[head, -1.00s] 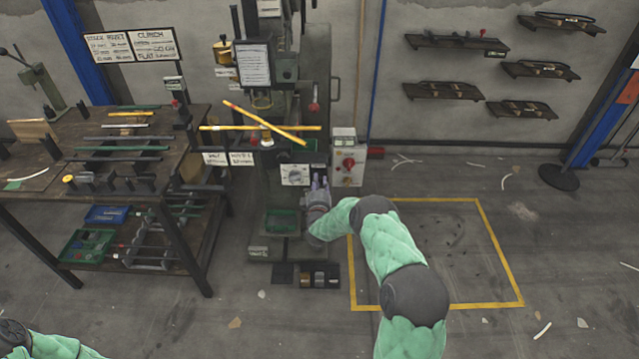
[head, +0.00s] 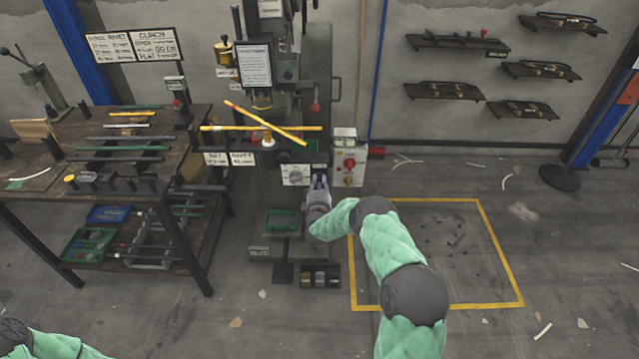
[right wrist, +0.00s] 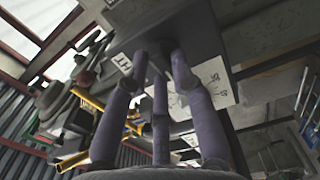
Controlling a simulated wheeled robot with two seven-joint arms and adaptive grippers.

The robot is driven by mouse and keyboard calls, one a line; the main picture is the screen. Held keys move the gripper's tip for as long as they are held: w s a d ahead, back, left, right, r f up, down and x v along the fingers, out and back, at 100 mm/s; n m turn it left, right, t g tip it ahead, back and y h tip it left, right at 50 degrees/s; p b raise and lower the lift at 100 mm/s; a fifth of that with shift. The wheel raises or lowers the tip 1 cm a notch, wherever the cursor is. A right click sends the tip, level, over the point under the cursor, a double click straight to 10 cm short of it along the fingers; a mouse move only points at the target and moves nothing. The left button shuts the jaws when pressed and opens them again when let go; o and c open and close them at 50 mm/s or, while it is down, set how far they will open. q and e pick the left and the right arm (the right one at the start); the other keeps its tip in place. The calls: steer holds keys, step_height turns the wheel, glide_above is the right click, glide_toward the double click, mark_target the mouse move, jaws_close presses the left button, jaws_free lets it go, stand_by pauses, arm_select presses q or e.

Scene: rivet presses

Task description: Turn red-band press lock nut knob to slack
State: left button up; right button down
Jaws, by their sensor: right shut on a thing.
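The press (head: 288,70) stands upright in the middle of the head view, with a white dial plate (head: 295,175) on its front. My right gripper (head: 319,181) is at the press front, just right of and below the dial. In the right wrist view its purple fingers (right wrist: 160,58) close together on a small dark knob at a dark grey face, beside the dial plate (right wrist: 208,88). The fingers mostly hide the knob, so its setting cannot be read. A partly covered label (right wrist: 122,63) ends in "HT". I cannot make out a red band. My left gripper is out of view.
Yellow bars (head: 265,125) cross in front of the press above the dial. A control box (head: 349,158) with a red button is at its right. A workbench (head: 100,155) with rods stands left.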

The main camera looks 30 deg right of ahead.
steer(key=c, duration=1)
jaws_free()
steer(key=shift+c, duration=0.2)
steer(key=shift+a, duration=0.1)
steer(key=v, duration=1.2)
steer(key=shift+f, duration=0.1)
